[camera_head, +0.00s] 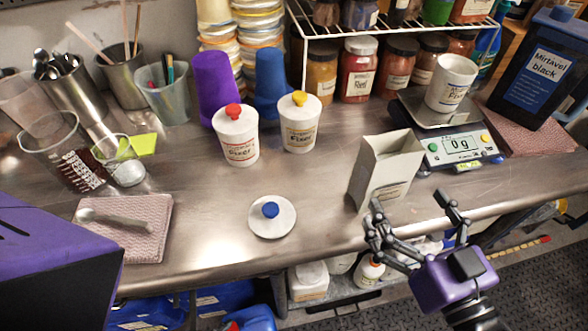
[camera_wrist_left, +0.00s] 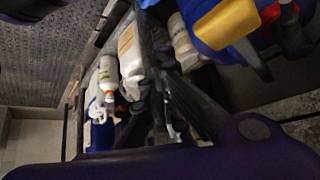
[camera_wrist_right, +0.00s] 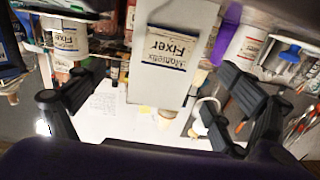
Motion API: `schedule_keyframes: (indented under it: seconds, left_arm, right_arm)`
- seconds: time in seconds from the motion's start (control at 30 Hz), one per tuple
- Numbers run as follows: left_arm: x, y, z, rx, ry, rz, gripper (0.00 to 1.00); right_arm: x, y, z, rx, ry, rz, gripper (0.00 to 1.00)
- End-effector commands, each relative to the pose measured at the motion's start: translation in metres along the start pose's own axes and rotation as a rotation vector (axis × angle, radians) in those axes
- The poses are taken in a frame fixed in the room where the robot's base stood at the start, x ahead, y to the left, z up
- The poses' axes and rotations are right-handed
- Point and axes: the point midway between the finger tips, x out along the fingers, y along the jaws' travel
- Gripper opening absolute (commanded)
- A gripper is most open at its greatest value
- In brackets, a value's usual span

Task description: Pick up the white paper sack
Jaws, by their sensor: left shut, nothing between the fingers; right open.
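The white paper sack (camera_head: 378,174) stands upright on the steel counter near its front edge, with its top open. In the right wrist view the sack (camera_wrist_right: 160,84) is straight ahead, with a Fixer label seen upside down. My right gripper (camera_head: 414,208) is open in front of the sack. In the right wrist view its two fingers (camera_wrist_right: 158,98) are spread to either side of the sack, and I cannot tell how deep the sack sits between them. My left gripper (camera_wrist_left: 165,105) is shut and empty, low by the items under the counter.
A scale (camera_head: 450,148) carrying a white tub (camera_head: 451,83) stands right of the sack. Two white Fixer tubs (camera_head: 236,145) stand left of it. A white lid with a blue knob (camera_head: 272,216) lies on the counter (camera_head: 205,235). Jars (camera_head: 358,75) stand behind.

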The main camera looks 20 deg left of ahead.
Motion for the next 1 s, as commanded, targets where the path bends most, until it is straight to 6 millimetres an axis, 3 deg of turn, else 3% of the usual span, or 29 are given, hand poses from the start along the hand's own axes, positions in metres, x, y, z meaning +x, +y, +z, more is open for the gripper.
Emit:
schedule_keyframes:
  seconds: [0.1,0.4,0.6,0.87,1.0]
  left_arm:
    - [-0.001,0.003,-0.009,-0.005,0.014,0.004,0.0]
    - [-0.005,0.005,-0.018,-0.01,0.025,0.007,0.0]
    - [-0.007,0.005,-0.015,-0.012,0.019,0.006,0.0]
    - [-0.007,0.004,-0.015,-0.011,0.019,0.006,0.0]
    - [-0.008,0.004,-0.016,-0.01,0.02,0.006,0.0]
  right_arm:
    - [0.013,0.0,-0.009,-0.003,0.026,-0.005,0.93]
    - [0.051,-0.002,-0.014,-0.002,0.027,-0.003,0.93]
    - [0.075,-0.002,-0.013,-0.003,0.023,-0.003,0.93]
    - [0.079,-0.003,-0.01,-0.003,0.02,-0.003,0.93]
    - [0.079,-0.003,-0.01,-0.003,0.02,-0.003,0.77]
